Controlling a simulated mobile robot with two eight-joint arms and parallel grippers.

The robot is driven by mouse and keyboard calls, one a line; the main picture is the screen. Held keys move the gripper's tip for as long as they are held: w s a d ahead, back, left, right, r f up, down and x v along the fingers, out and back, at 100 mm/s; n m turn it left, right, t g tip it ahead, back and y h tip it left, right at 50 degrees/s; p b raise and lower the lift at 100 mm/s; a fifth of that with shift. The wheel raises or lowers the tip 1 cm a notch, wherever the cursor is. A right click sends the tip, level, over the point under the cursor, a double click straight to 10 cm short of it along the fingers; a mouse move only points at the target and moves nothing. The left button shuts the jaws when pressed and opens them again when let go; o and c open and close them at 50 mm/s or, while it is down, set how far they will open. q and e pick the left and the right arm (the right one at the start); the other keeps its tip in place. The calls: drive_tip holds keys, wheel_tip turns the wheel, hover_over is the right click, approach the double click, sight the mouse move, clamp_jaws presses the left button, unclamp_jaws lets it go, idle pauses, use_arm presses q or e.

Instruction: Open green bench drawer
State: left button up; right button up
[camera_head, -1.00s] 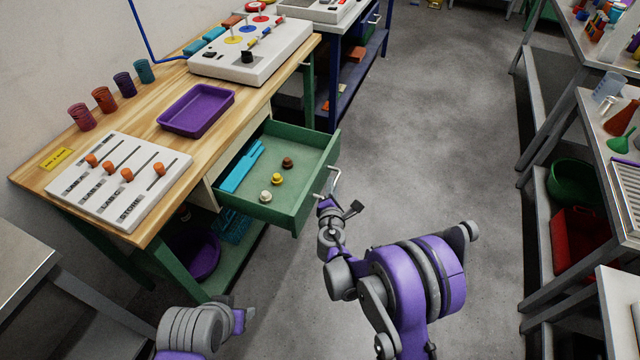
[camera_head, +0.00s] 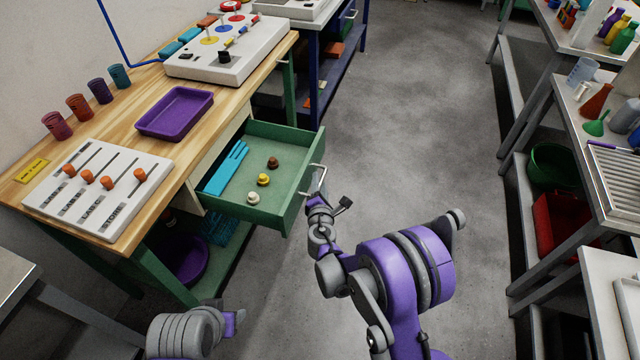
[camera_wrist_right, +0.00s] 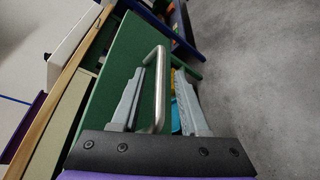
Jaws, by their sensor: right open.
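The green drawer (camera_head: 306,173) of the wooden-topped bench stands well pulled out. A blue forked object (camera_head: 226,168) and several small knob-like pieces lie inside it. Its metal bar handle (camera_head: 321,180) sticks out from the front. My right gripper (camera_head: 317,201) is at the handle. In the right wrist view the right gripper (camera_wrist_right: 161,80) is open, its two grey fingers on either side of the handle (camera_wrist_right: 159,90), with a gap at least on the right.
The bench top (camera_head: 125,130) holds a purple tray (camera_head: 175,112), a slider panel (camera_head: 97,187), several cups and a white control box (camera_head: 229,52). Grey floor (camera_head: 420,130) is clear right of the drawer. Grey benches with shelves (camera_head: 510,180) line the right side.

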drive_tip(key=v, duration=1)
drive_tip(key=shift+s, duration=0.35)
drive_tip(key=shift+r, duration=0.1)
drive_tip(key=s+d+r+m+g+h, duration=0.2)
drive_tip(key=s+d+r+m+g, duration=0.15)
drive_tip(key=d+m, duration=0.3)
drive_tip(key=s+d+r+m+g+h, duration=0.2)
drive_tip(key=s+d+m, duration=0.2)
drive_tip(key=d+m, duration=0.3)
drive_tip(key=s+d+m+g+y, duration=0.2)
drive_tip(key=s+m+g+y, duration=0.25)
drive_tip(key=s+m, duration=1.15)
use_arm(q)
wheel_tip(320, 180, up, 14)
drive_tip(key=w+p, duration=0.2)
drive_tip(key=p, duration=1.1)
drive_tip(key=shift+w+r+t, duration=0.15)
drive_tip(key=shift+t, duration=0.15)
use_arm(e)
wheel_tip(320, 180, up, 14)
drive_tip(key=s+n, duration=0.2)
drive_tip(key=n, duration=0.3)
drive_tip(key=shift+s, duration=0.35)
